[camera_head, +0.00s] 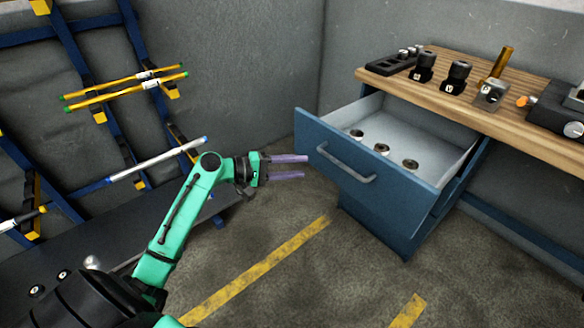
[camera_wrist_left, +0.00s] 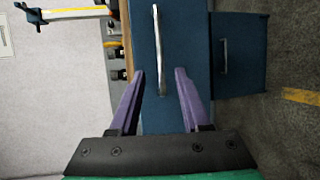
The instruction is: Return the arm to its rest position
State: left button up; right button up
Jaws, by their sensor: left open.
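My left arm (camera_head: 187,215) is green and reaches from the lower left toward the middle of the head view. My left gripper (camera_head: 289,167) has two purple fingers, open and empty, just left of the blue drawer front (camera_head: 365,190). In the left wrist view the open gripper (camera_wrist_left: 157,90) faces the drawer handle (camera_wrist_left: 158,50), which lies beyond the fingertips. The handle also shows in the head view (camera_head: 345,163), and the fingers appear apart from it. My right gripper is not in view.
The drawer stands open below a wooden bench (camera_head: 500,115); several small round parts (camera_head: 382,149) lie inside. Tool holders (camera_head: 456,77) and a vise-like block (camera_head: 560,108) stand on the bench. A blue rack (camera_head: 95,60) with bars is at left. Floor between is clear.

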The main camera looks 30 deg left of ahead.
pick_arm(q)
jog(key=shift+s+a+r, duration=0.1)
jog(key=shift+s+a, duration=0.3)
jog(key=s+a+f+n+g+y+p, duration=0.1)
jog(key=a+f+y+p, duration=0.15)
jog(key=f, duration=0.75)
jog(key=s+a+f+n+g+y+p, duration=0.1)
jog(key=s+a+f+y, duration=0.15)
jog(key=f, duration=0.65)
jog(key=s+a+f+m+g+y+p, duration=0.2)
jog(key=s+f+g+y+p, duration=0.15)
jog(key=s+f, duration=0.75)
jog(key=s+d+f+m+g+y+p, duration=0.1)
jog(key=s+f+m, duration=0.3)
jog(key=s, duration=0.4)
jog(key=s+d+f+m+g+p, duration=0.1)
jog(key=s+d+f+m+g, duration=0.1)
jog(key=s, duration=0.7)
jog(key=s+d+f+m+g+y+p, duration=0.1)
jog(key=s+d+f+m, duration=0.3)
jog(key=s, duration=0.5)
notch_tip(320, 180, down, 3)
jog(key=m, duration=0.2)
jog(key=shift+s+m+g+y, duration=0.15)
jog(key=shift+m+g+y, duration=0.15)
jog(key=shift+g+y, duration=0.05)
